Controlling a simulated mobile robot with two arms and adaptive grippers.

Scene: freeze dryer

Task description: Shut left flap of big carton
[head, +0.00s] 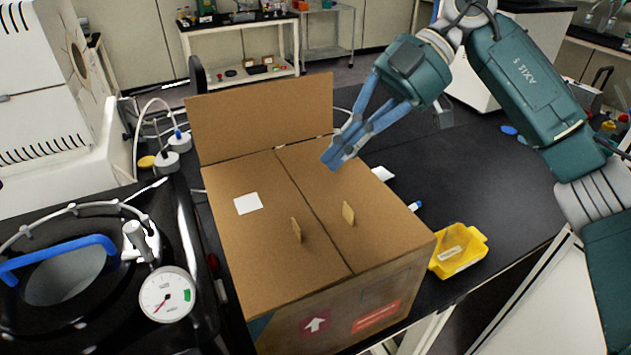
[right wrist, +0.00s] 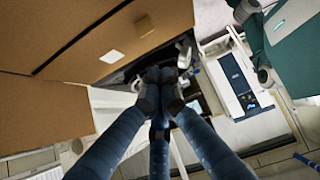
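The big brown carton (head: 328,269) stands on the black bench. Its left flap (head: 262,226) lies flat across the top, with a small upright tab and a white label. The right flap (head: 355,197) also lies flat, with its own tab, and a straight seam runs between them. The back flap (head: 262,115) stands upright. My right gripper (head: 338,158) is over the far right part of the top, its blue fingers together and empty. In the right wrist view the fingertips (right wrist: 160,82) meet, with carton cardboard (right wrist: 75,30) at upper left. My left gripper is out of view.
A yellow bin (head: 460,250) sits right of the carton. A black vessel with a round gauge (head: 167,294) and blue handle is close on its left. The black bench top (head: 480,165) is mostly clear to the right. A white shelf (head: 240,75) stands behind.

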